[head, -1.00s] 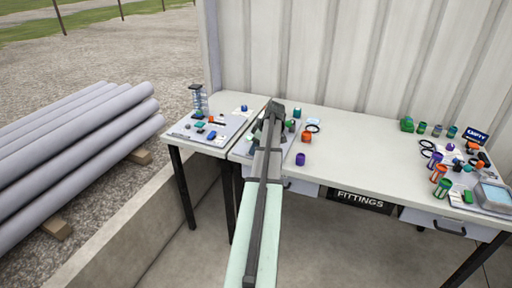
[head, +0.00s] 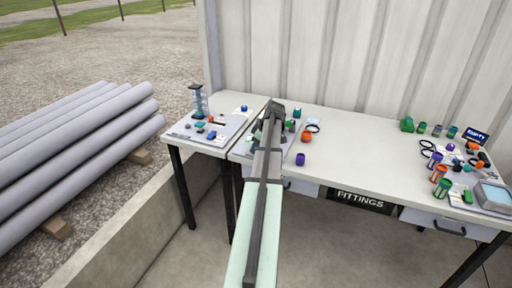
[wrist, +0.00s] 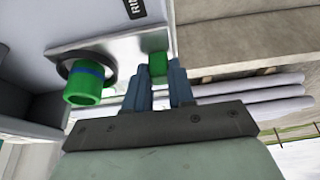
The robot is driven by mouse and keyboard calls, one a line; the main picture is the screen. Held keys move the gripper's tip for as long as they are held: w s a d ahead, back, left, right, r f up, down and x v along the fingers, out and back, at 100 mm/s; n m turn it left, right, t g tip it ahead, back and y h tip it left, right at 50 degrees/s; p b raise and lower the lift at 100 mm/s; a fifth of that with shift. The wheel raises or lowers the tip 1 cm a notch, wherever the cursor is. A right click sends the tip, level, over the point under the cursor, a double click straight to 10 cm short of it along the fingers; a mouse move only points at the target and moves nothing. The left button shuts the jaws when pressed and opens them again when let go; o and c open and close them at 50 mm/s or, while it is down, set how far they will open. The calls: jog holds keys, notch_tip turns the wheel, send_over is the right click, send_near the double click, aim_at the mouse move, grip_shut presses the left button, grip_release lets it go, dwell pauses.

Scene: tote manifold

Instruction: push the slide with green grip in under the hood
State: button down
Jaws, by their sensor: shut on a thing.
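In the wrist view, a small green block (wrist: 158,62), which looks like the slide's green grip, sits between the two blue-grey fingertips of my gripper (wrist: 163,80). My gripper is shut on it. A shiny metal plate (wrist: 122,48) lies around and behind the grip. I cannot clearly make out the hood or how far the slide is in. In the head view, my arm covers the grip and most of the board under my gripper (head: 272,108).
A green cylinder with a blue band (wrist: 84,82) and a black ring (wrist: 72,53) are left of the fingers in the wrist view. An orange fitting (head: 306,136) and a purple fitting (head: 300,159) stand right of my arm. The table (head: 360,150) middle is clear.

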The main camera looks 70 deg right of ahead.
jog(key=d, duration=1.1)
jog(key=shift+d, duration=0.3)
jog(key=c, duration=1.3)
grip_release()
jog(key=shift+d, duration=0.1)
jog(key=o, duration=0.3)
jog(key=shift+o, duration=0.2)
jog(key=v, duration=1.4)
jog(key=shift+f, duration=0.1)
